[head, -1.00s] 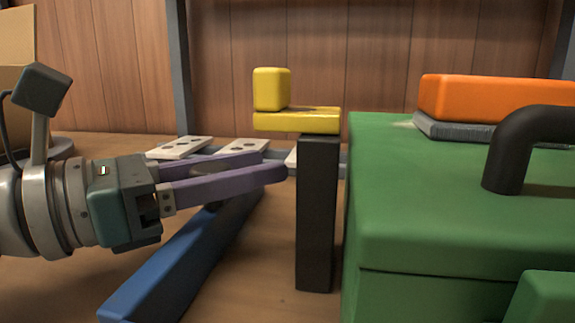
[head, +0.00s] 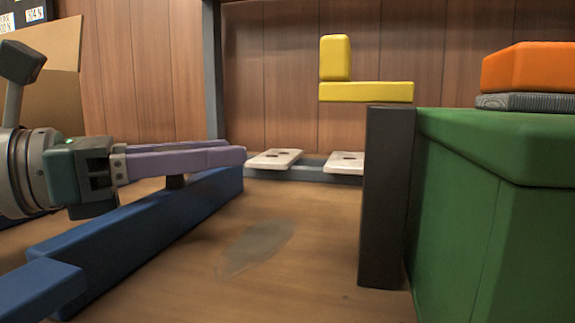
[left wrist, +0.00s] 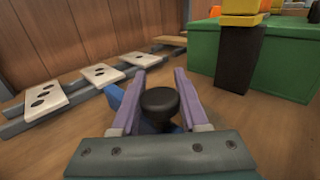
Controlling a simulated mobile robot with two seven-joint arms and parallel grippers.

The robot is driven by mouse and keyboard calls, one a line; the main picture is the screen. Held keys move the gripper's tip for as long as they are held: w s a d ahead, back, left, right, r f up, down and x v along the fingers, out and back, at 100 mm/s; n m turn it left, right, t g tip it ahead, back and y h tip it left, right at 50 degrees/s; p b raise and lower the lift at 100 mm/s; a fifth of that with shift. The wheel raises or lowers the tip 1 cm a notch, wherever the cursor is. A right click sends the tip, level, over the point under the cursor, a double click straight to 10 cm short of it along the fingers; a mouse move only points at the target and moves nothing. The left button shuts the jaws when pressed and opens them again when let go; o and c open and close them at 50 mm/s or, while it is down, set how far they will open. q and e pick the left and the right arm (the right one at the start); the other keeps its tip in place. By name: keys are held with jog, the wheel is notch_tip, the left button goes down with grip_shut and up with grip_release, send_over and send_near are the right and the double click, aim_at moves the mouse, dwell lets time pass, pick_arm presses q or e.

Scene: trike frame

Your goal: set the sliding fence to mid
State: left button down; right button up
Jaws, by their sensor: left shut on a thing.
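The sliding fence appears to be the long blue bar (head: 140,225) lying on the table in the head view. A short black knob (head: 176,182) stands on it, and also shows in the left wrist view (left wrist: 160,103). My left gripper (head: 238,156) is shut on the knob, with its purple fingers (left wrist: 158,88) on either side of it. White plates with dark dots lie along a grey rail: one plate (head: 275,158) and another (head: 345,162). The left wrist view shows the three-dot plate (left wrist: 45,97) and two-dot plate (left wrist: 100,74). My right gripper is out of view.
A black post (head: 388,200) carries a yellow L-shaped piece (head: 366,92). A green box (head: 480,220) stands right of it, with an orange block (head: 530,70) on top. Bare table (head: 310,270) lies between the blue bar and the post.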

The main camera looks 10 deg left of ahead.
pick_arm(q)
jog(key=shift+d, duration=0.2)
jog(key=shift+c, duration=2.2)
grip_release()
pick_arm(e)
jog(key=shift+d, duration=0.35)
pick_arm(q)
jog(key=shift+s+a+f, duration=0.1)
jog(key=shift+s+a, duration=0.3)
jog(key=v, duration=0.8)
jog(key=shift+s+a+b, duration=0.25)
jog(key=shift+s+b, duration=0.1)
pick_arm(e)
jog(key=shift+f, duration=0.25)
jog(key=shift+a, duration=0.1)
